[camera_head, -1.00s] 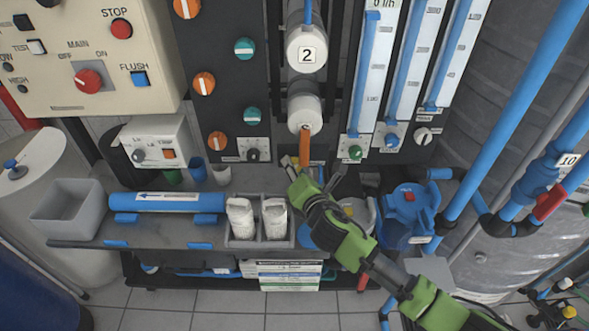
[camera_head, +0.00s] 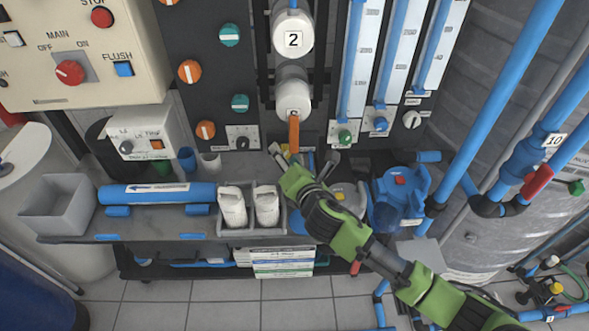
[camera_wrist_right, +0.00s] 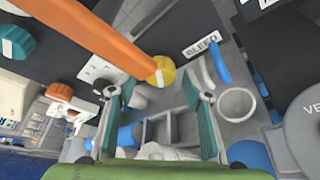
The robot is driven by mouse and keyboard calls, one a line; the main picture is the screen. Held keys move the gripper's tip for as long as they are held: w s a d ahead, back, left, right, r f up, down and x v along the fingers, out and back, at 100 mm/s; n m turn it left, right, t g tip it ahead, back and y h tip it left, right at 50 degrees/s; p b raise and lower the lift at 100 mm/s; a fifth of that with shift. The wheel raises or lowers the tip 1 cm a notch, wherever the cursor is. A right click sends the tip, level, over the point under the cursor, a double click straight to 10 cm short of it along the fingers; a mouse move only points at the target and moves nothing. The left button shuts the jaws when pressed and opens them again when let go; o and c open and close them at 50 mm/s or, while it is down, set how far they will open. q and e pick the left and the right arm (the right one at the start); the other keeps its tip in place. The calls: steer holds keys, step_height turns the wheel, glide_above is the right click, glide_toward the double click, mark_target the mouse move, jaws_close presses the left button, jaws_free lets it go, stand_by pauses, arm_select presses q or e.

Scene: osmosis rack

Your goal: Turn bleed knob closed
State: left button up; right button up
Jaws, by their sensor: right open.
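A round yellow knob (camera_wrist_right: 160,72) shows in the right wrist view, to the left of a white BLEED label (camera_wrist_right: 202,44). A blue handle (camera_wrist_right: 219,63) is just right of the label. I take the yellow knob as the bleed knob, though the label lies between the two. My right gripper (camera_wrist_right: 157,88) is open, with a finger on each side below the knob. Whether either finger touches it I cannot tell. In the head view the right gripper (camera_head: 298,160) is just below the orange lever (camera_head: 294,133), with the knob only a small yellow spot. My left gripper is not in view.
The orange lever (camera_wrist_right: 110,30) crosses the upper left of the wrist view, close to the knob. Below stands a bench with a grey bin (camera_head: 62,207), a blue cartridge (camera_head: 157,193) and two white bottles. Flow meters (camera_head: 363,60) and blue pipes are at the right.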

steer(key=v, duration=1)
steer(key=shift+s+r, duration=0.2)
steer(key=shift+s, duration=0.15)
steer(key=shift+d, duration=0.1)
